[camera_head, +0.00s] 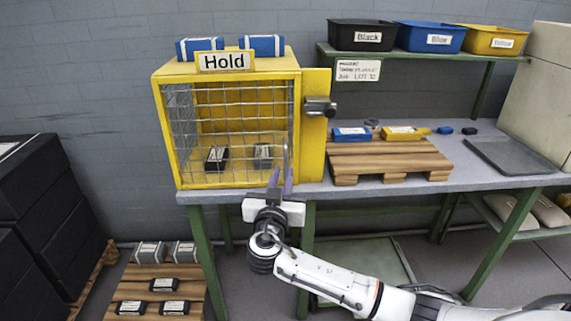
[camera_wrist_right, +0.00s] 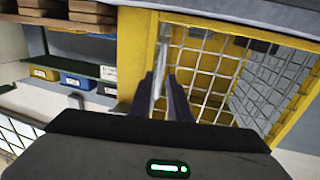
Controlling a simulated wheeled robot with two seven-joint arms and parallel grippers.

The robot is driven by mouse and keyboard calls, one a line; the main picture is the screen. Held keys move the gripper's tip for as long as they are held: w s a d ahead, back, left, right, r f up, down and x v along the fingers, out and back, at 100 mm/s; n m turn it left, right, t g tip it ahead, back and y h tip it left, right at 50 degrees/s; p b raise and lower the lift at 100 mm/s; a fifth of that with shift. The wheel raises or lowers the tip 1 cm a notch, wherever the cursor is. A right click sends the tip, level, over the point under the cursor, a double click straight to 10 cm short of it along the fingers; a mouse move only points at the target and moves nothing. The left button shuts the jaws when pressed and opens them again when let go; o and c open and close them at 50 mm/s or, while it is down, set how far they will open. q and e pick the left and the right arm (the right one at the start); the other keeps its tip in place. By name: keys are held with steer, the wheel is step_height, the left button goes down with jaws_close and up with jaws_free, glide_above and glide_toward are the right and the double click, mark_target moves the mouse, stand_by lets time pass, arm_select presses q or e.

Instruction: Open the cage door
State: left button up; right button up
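The yellow cage (camera_head: 183,187) stands on the bench with its wire-mesh door (camera_head: 225,110) closed across the front. A grey vertical handle (camera_head: 287,150) is on the door's right side. It also shows in the right wrist view as a silver bar (camera_wrist_right: 161,65). My right gripper (camera_head: 281,175) is at the handle's lower end, its two purple fingers apart. In the wrist view the bar appears between the fingertips (camera_wrist_right: 162,80); contact cannot be made out. A dark latch block (camera_head: 320,106) sits on the yellow panel right of the door. My left gripper is out of view.
Two black boxes stand inside the cage, and blue boxes (camera_head: 262,45) lie on top near the "Hold" sign (camera_head: 225,61). A wooden pallet (camera_head: 385,160) with blue and yellow items is right of the cage. The space in front of the door is clear except for my right arm.

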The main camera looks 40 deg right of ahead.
mark_target(285, 166)
steer(key=x, duration=0.5)
steer(key=shift+w+d, duration=0.2)
steer(key=shift+d, duration=0.05)
jaws_close()
